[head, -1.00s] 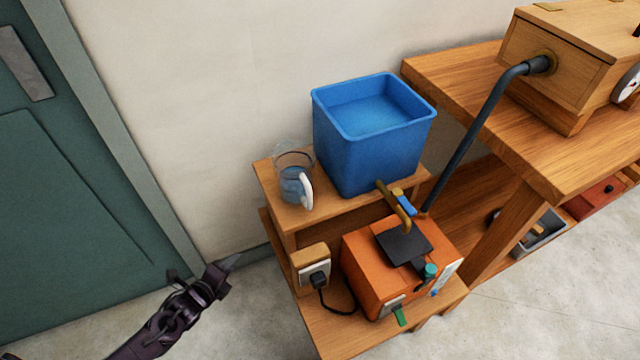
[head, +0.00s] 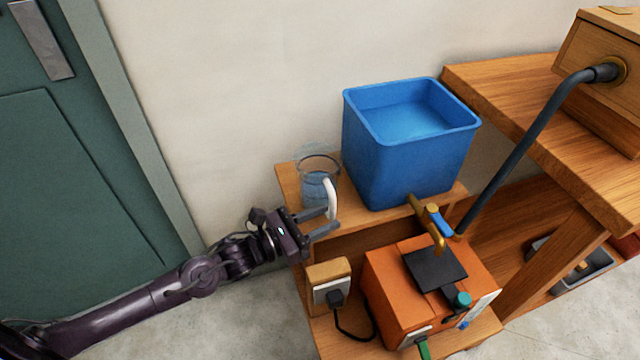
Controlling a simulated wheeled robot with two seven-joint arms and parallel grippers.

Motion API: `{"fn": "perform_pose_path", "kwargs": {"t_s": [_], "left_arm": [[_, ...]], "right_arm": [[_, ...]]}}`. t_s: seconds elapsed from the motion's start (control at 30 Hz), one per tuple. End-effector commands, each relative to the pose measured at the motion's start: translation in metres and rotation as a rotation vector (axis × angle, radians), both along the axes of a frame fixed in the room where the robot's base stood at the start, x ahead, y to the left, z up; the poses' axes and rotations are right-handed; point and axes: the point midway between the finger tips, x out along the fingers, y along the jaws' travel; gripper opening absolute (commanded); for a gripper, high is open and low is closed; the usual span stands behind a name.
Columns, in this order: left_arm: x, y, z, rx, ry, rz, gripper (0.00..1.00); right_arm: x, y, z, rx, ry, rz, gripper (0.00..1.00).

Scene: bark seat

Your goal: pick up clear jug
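The clear jug (head: 314,183) stands upright on the upper wooden shelf, left of the blue tub, with some bluish content low inside. Its white handle (head: 331,199) faces toward me. My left gripper (head: 328,222) has come in from the left at the shelf's front edge. Its two fingers are apart and lie close to the lower part of the handle. I cannot tell whether they touch it or reach around it. My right gripper is not in view.
The blue tub (head: 408,155) with a brass tap (head: 427,222) stands right beside the jug. Below is an orange box (head: 393,290) with a black plate, and a socket block (head: 330,281) with a plug. A dark pipe (head: 535,140) runs to the workbench (head: 500,80) at right.

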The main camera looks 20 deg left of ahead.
Motion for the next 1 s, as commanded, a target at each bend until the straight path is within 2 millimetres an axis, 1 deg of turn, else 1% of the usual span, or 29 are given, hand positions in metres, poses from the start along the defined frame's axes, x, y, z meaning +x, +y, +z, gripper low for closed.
{"fn": "perform_pose_path", "kwargs": {"t_s": [0.03, 0.17, 0.43, 0.47, 0.7, 1.0], "left_arm": [[0.007, -0.006, 0.002, -0.004, -0.002, 0.001, 0.35], [0.017, -0.016, 0.001, -0.002, -0.001, 0.001, 0.35], [0.019, -0.019, -0.001, 0.001, 0.002, 0.001, 0.35], [0.019, -0.019, -0.001, 0.001, 0.002, 0.001, 0.32], [0.019, -0.018, -0.001, 0.000, 0.001, 0.001, 0.01], [0.019, -0.018, 0.000, 0.000, 0.001, 0.001, 0.00]], "right_arm": [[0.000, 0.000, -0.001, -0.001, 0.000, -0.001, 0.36], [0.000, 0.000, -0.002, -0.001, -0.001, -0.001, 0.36], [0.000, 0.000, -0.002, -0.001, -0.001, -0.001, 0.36], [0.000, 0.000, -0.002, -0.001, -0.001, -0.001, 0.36], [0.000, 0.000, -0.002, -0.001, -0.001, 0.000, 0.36], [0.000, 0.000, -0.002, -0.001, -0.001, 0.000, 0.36]]}}
